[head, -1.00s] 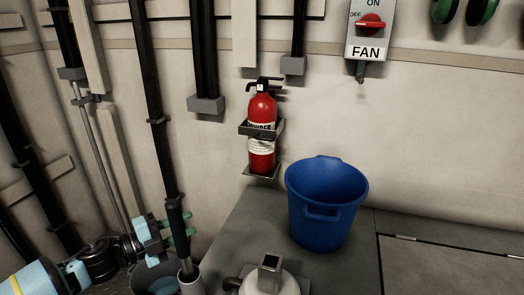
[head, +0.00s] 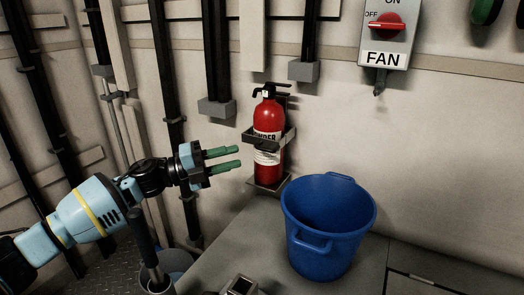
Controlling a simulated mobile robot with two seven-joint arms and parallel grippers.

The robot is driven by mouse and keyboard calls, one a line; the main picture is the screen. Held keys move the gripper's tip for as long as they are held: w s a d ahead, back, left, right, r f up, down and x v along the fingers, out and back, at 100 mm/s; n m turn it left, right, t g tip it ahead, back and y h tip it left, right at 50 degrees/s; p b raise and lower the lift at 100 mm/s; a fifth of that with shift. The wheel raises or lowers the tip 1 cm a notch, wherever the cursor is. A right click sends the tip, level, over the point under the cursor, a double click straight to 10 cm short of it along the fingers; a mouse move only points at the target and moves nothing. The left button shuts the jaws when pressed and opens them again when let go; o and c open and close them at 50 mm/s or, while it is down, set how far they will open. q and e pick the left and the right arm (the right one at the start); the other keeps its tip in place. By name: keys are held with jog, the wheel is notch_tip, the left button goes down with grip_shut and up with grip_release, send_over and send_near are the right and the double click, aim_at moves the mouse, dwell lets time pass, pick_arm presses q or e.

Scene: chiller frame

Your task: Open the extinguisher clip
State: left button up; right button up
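A red fire extinguisher (head: 267,118) with a black handle and a white label stands upright in a wall bracket with a small foot plate. A dark clip (head: 264,139) runs around its body at mid height and looks closed. My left gripper (head: 238,158) is at the left of the extinguisher, its two green fingers apart and pointing right toward it. It is open and empty, and a gap appears between the fingertips and the extinguisher.
A blue bucket (head: 322,262) stands on the grey counter (head: 222,242), right of and in front of the extinguisher. A fan switch box (head: 386,35) with a red knob is on the wall at upper right. Dark vertical conduits run along the wall behind my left arm.

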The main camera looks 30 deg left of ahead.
aim_at(261, 142)
pick_arm(q)
jog(key=f+x, duration=0.1)
jog(key=x, duration=0.6)
jog(key=shift+w+d+r+p, duration=0.25)
jog(key=shift+w+r+p, duration=0.05)
jog(key=shift+r, duration=0.2)
grip_shut()
